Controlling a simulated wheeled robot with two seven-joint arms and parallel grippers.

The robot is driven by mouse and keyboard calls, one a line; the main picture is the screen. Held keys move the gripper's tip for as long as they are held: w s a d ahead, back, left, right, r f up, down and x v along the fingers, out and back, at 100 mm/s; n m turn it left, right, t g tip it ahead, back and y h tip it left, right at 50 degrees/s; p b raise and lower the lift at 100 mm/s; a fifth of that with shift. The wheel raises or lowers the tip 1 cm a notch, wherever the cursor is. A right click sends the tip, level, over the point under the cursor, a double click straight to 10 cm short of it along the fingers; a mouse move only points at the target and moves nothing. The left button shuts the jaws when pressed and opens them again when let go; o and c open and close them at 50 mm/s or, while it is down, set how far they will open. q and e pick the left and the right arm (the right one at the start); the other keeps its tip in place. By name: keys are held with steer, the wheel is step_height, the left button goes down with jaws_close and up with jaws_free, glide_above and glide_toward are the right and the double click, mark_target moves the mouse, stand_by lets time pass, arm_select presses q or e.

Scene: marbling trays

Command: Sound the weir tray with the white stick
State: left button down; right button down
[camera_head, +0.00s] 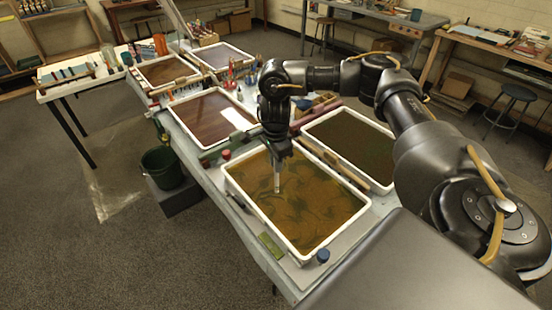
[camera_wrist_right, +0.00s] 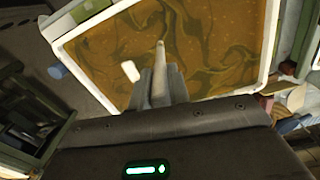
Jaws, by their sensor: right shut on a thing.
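My right gripper (camera_head: 277,158) points down over the front tray (camera_head: 233,192), which has a white rim and ochre liquid with dark green swirls. The gripper is shut on the pale stick (camera_head: 277,184), which points down towards the liquid. I cannot tell whether its tip touches the surface. In the right wrist view the stick (camera_wrist_right: 160,62) extends from between the fingers (camera_wrist_right: 161,84) over the same tray (camera_wrist_right: 90,22). A small white rounded piece (camera_wrist_right: 131,71) shows beside the fingers; I cannot tell what it is. No label shows which tray is the weir tray. My left gripper is out of view.
A dark green-brown tray (camera_head: 350,181) lies to the right, a red-brown tray (camera_head: 203,147) behind left with a white card (camera_head: 238,118). A blue jar (camera_head: 323,256) and green block (camera_head: 271,246) sit at the front edge. A dark bucket (camera_head: 162,168) stands left of the table.

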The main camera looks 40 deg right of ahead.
steer(key=shift+f+b, duration=0.95)
steer(key=shift+f, duration=0.65)
steer(key=shift+f+b, duration=0.5)
steer(key=shift+f, duration=0.25)
steer(key=shift+f+b, duration=0.55)
steer(key=shift+f, duration=0.2)
stand_by(0.5)
step_height(320, 180, up, 13)
steer(key=p, duration=1.2)
steer(key=shift+r+p, duration=0.1)
steer(key=shift+p, duration=0.3)
